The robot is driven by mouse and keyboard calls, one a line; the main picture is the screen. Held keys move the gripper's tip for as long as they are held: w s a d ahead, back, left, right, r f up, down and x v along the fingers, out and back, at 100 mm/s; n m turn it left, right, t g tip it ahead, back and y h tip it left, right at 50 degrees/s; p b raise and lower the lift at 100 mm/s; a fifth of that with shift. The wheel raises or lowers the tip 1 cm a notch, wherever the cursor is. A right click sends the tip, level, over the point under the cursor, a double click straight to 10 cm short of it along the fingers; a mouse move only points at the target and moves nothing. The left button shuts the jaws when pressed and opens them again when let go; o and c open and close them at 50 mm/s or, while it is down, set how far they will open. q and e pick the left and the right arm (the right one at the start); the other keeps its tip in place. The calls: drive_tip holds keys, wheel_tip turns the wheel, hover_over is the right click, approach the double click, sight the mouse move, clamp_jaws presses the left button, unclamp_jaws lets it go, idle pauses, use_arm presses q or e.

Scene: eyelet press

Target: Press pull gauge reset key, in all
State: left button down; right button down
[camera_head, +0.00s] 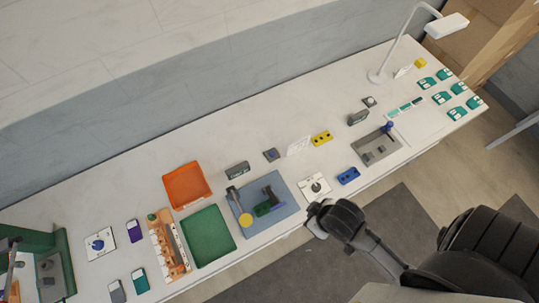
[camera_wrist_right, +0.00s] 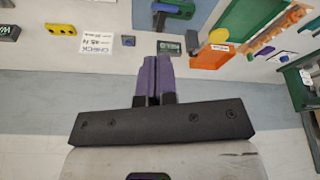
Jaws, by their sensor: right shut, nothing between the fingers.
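A grey box with a dark display (camera_head: 237,169), which looks like the gauge readout, stands at the back of the table; it also shows in the right wrist view (camera_wrist_right: 168,47). Beside it is a small dark block (camera_head: 271,155), possibly the reset key; the wrist view shows it (camera_wrist_right: 128,41) just beyond my fingertips in the picture, apart from them. My right gripper (camera_head: 313,208) is over the table's front edge, near a white plate with a knob (camera_head: 313,187). Its purple fingers (camera_wrist_right: 152,62) are shut and empty. My left gripper is not seen.
A blue-grey board with a lever fixture (camera_head: 284,207) lies before the block. A white card reading CHECK 95 N (camera_wrist_right: 95,39) and a yellow block (camera_head: 322,138) stand to its right in the head view. Orange (camera_head: 187,205) and green (camera_head: 208,262) trays are left.

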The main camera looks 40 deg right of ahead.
drive_tip(key=w+f+n+t+b, duration=0.3)
drive_tip(key=w+f+n+b, duration=0.35)
drive_tip(key=w+f, duration=0.9)
drive_tip(key=w+d+f+t+b, duration=0.1)
drive_tip(key=w+d+b, duration=0.2)
drive_tip(key=w+d, duration=0.3)
drive_tip(key=w+d+f+t+b, duration=0.1)
drive_tip(key=w+d+b, duration=0.2)
drive_tip(key=w, duration=0.9)
drive_tip(key=d, duration=0.3)
drive_tip(key=shift+w+d+f+n+t+b, duration=0.3)
drive_tip(key=shift+w+d+n, duration=0.05)
drive_tip(key=shift+f, duration=0.15)
